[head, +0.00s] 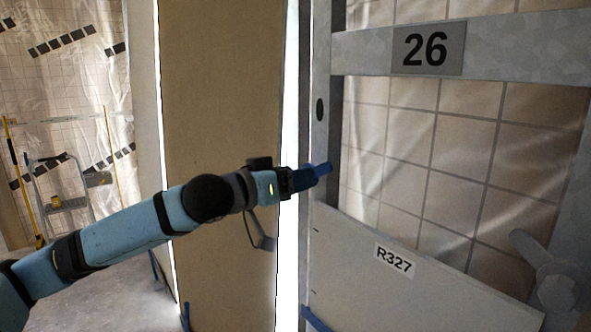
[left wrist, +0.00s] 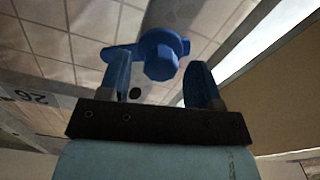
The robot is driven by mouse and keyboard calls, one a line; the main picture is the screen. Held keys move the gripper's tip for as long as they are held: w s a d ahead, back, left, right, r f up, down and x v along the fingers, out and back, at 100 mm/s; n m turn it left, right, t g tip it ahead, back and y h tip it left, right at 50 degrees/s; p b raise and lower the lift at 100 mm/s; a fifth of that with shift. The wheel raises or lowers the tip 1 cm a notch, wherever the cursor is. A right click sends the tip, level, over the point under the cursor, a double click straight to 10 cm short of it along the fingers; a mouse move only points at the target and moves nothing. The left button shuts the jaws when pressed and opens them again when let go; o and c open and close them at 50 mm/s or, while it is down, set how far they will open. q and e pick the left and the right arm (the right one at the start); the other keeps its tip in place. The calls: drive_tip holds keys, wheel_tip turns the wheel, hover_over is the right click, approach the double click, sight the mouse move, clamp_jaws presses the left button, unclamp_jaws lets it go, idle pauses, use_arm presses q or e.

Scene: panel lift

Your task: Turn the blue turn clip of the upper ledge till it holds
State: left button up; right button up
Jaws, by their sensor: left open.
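The blue turn clip (left wrist: 161,62) shows in the left wrist view as a round knob with an arm sticking out to the left. It sits just beyond and between the fingertips of my left gripper (left wrist: 162,78), which is open. The left finger overlaps the clip's arm in the picture; I cannot tell if they touch. In the head view my left gripper (head: 304,178) reaches the grey upright, and the blue clip (head: 324,168) shows at its tip, partly hidden. The upper ledge cannot be made out clearly. My right gripper is not in view.
A pale panel marked R327 (head: 420,275) stands below the gripper, right of the upright (head: 320,110). A metal rail bears a plate marked 26 (head: 428,48). A grey lever (head: 550,275) is at the right. A brown board (head: 222,100) stands behind my arm.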

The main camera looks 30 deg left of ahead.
use_arm(q)
drive_tip(key=shift+w+d, duration=0.1)
drive_tip(key=shift+w, duration=0.2)
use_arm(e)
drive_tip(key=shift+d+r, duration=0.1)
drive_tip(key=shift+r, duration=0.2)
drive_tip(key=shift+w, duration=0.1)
use_arm(q)
drive_tip(key=c, duration=0.9)
drive_tip(key=shift+c, duration=0.2)
